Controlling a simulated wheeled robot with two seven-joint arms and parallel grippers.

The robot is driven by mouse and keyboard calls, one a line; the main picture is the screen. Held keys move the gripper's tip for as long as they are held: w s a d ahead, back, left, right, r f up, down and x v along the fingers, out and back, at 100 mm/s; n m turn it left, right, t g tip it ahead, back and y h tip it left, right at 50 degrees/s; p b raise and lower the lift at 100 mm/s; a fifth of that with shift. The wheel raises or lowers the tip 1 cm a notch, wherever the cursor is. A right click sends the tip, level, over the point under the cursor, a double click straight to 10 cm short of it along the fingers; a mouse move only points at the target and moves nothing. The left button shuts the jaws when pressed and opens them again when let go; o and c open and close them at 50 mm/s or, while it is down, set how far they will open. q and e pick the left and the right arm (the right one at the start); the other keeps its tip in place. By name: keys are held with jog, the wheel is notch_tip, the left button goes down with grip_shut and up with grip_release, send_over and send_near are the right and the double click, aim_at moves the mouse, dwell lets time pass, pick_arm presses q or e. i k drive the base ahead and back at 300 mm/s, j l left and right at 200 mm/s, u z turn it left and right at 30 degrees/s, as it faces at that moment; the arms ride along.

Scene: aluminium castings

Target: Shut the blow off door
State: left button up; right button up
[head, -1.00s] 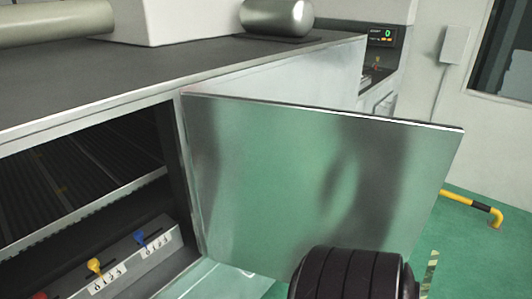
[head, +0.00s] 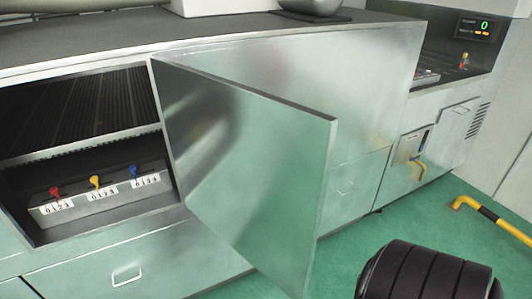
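The blow off door (head: 250,165), a plain brushed-metal panel, stands wide open. It is hinged at the right side of a cabinet opening and swings out toward me, its free edge at the right. The opening (head: 20,235) left of it is uncovered and shows a dark ribbed bed above a small panel of knobs. Neither of my grippers shows. A black ribbed part of mine is at the lower right, apart from the door in the picture.
The knob panel (head: 100,190) has red, yellow and blue levers with number labels. A drawer handle (head: 128,277) is below the opening. At the right are a control display (head: 473,28) and a yellow-black floor rail (head: 490,213). Green floor (head: 350,250) is clear right of the door.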

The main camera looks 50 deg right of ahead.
aim_at(253, 165)
jog(key=l+u, duration=0.1)
jog(key=l, duration=0.5)
jog(key=k+l+u, duration=0.1)
jog(key=l, duration=0.55)
jog(key=l+u, duration=0.1)
jog(key=l, duration=0.5)
jog(key=k, duration=0.05)
